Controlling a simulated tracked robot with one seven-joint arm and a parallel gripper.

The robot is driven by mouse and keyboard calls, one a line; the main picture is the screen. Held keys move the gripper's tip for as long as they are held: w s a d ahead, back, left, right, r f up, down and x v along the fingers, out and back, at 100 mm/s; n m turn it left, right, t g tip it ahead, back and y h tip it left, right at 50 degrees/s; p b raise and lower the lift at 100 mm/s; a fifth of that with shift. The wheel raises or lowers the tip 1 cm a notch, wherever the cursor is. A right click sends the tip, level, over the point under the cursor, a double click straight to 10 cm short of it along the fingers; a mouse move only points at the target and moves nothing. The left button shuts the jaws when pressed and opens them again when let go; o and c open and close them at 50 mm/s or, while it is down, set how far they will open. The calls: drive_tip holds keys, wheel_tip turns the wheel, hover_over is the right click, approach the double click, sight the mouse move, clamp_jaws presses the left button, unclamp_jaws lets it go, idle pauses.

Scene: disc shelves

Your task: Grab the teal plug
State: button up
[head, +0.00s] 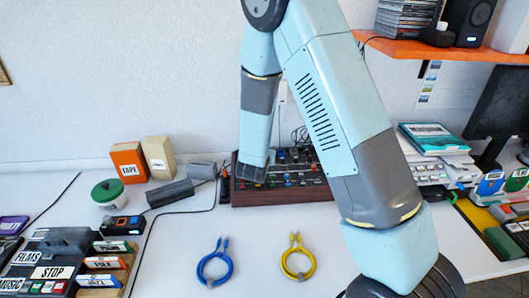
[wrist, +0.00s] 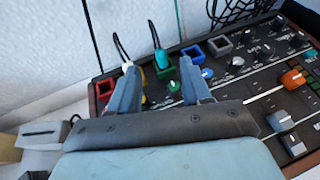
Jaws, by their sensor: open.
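The teal plug (wrist: 161,60) stands upright at the back of the mixer panel (wrist: 233,88) in the wrist view, with a black cable rising from its top. My gripper (wrist: 160,68) is open and empty, its two grey fingers on either side of the plug in the picture. I cannot tell how far the fingertips are from it. A second, pale plug (wrist: 126,66) with a black cable is partly hidden by the left finger. In the head view my gripper (head: 250,173) is over the left part of the mixer (head: 280,198), and the teal plug is hidden.
Knobs and an orange slider cap (wrist: 292,79) are to the right. A blue cable (head: 216,265) and a yellow cable (head: 297,262) lie on the white table.

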drive_tip(key=shift+x, duration=3.1)
clamp_jaws()
